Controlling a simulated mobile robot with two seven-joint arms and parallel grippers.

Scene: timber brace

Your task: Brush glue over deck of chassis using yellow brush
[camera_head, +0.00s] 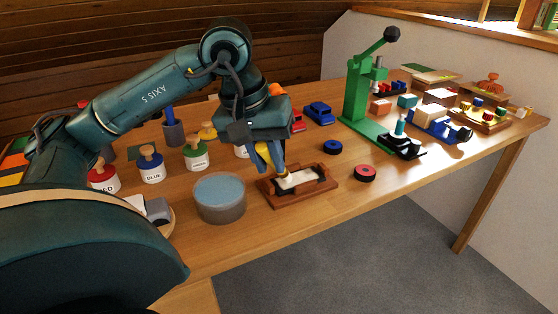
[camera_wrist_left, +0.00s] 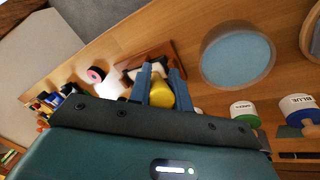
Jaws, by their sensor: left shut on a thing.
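The chassis (camera_head: 300,179) is a pale block with a light top, lying in the brown wooden fixture (camera_head: 292,198). The brush's lower end is at the left end of the chassis deck; I cannot tell whether it touches. The fingers partly hide the chassis in the left wrist view. My right gripper is not in view.
A round grey tub with light blue contents (camera_head: 220,190) stands left of the fixture. Labelled paint pots, including a blue one (camera_head: 151,168), stand behind it. A red wheel (camera_head: 365,173) and a blue wheel (camera_head: 332,147) lie right. A green press (camera_head: 362,100) stands farther back.

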